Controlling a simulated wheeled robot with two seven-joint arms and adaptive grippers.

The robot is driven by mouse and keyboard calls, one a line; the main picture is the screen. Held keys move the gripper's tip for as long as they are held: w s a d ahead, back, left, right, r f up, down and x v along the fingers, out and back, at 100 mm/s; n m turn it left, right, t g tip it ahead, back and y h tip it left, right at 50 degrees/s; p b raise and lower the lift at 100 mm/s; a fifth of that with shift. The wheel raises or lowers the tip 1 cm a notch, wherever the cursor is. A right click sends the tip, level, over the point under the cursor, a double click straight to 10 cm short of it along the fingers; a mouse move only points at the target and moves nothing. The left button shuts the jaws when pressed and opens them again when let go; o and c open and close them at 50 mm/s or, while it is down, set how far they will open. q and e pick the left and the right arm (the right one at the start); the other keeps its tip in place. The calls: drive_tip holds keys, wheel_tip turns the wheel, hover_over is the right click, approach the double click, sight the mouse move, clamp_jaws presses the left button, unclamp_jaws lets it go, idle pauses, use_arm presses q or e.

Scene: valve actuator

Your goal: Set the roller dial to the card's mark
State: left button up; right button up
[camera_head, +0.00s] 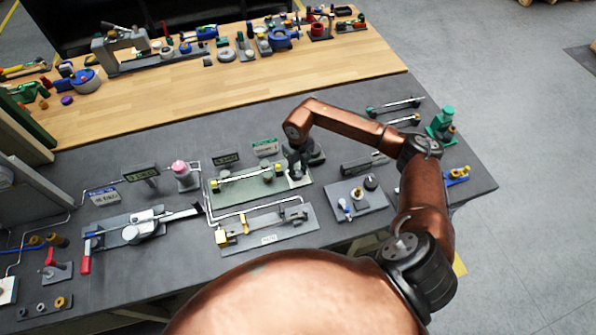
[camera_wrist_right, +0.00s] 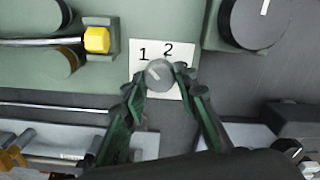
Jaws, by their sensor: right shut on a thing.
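In the right wrist view, the roller dial (camera_wrist_right: 160,76) is a small round grey knob on a white plate (camera_wrist_right: 151,48) marked 1, 2 and 3. The 3 is partly hidden by a finger. A pale line on the knob points up and left, towards the 1. My right gripper (camera_wrist_right: 161,72) is shut on the knob, with a dark green finger on each side. In the head view my right gripper (camera_head: 297,170) is at the right end of the green roller panel (camera_head: 222,203). Small upright cards, one green (camera_head: 265,147), stand behind it; their marks are too small to read.
A large black knob (camera_wrist_right: 255,20) with a white line is close to the gripper at upper right. A yellow-ended roller (camera_head: 245,178) lies along the panel. A grey fixture plate (camera_head: 266,241) is in front, and a knob plate (camera_head: 358,208) is at right.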

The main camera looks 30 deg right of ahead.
sight(298, 173)
drive_tip(key=shift+r, duration=0.1)
idle(0.3)
drive_tip(key=o, duration=1.1)
drive_tip(key=shift+o, duration=0.3)
wheel_tip(298, 173, up, 12)
